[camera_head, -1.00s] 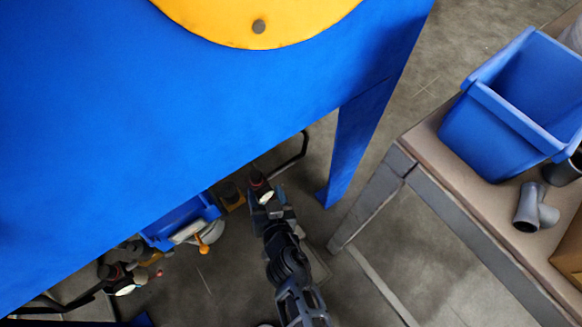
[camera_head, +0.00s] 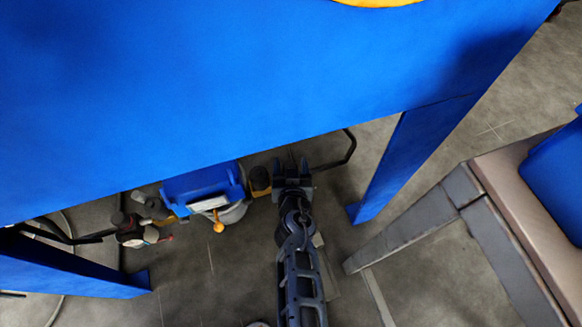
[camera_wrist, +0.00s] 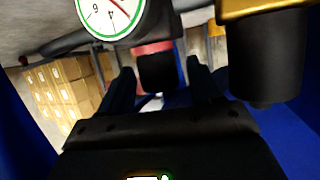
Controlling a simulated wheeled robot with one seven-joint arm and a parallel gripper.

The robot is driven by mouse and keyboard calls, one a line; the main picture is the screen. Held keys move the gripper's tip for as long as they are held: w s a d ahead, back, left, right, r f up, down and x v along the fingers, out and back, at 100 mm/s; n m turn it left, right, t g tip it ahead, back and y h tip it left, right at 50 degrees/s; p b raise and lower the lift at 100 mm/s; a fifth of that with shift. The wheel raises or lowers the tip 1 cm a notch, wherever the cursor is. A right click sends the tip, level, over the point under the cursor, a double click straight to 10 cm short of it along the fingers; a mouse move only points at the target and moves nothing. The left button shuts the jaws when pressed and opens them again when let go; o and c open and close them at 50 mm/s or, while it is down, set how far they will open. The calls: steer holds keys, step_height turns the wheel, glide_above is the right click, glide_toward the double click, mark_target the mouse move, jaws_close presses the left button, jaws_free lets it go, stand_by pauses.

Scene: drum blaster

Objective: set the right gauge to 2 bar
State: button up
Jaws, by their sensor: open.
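The right gauge (camera_wrist: 108,14) shows at the top left of the wrist view, cut off by the frame. It has a white dial, a green rim and a red needle; 4 and 6 are legible, but I cannot read the needle's value. A black knob (camera_wrist: 158,73) with a red band is beside it. My gripper (camera_wrist: 160,68) is open, with one finger on each side of the knob; I cannot tell whether they touch it. In the head view my gripper (camera_head: 291,166) is at the blue housing's lower edge and hides the right gauge.
The blue housing (camera_head: 200,90) overhangs my arm, and its leg (camera_head: 392,165) stands to the right. A blue box (camera_head: 202,183) and the left gauge (camera_head: 150,235) lie to the left. A black cylinder (camera_wrist: 267,60) is close on the gripper's right. A table (camera_head: 490,200) is at the right.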

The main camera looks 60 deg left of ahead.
steer(key=c, duration=1)
steer(key=shift+d+r+p, duration=0.1)
steer(key=shift+p, duration=0.35)
steer(key=shift+w+r+n+g+y+p, duration=0.15)
steer(key=shift+n+g+y+p, duration=0.25)
steer(key=shift+n+g+p, duration=0.65)
steer(key=shift+f+n+g+y+p, duration=0.2)
steer(key=shift+n+g+y+p, duration=0.2)
steer(key=shift+n+g, duration=0.65)
steer(key=shift+f+n+g, duration=0.1)
steer(key=shift+n+g, duration=0.8)
steer(key=shift+g, duration=0.2)
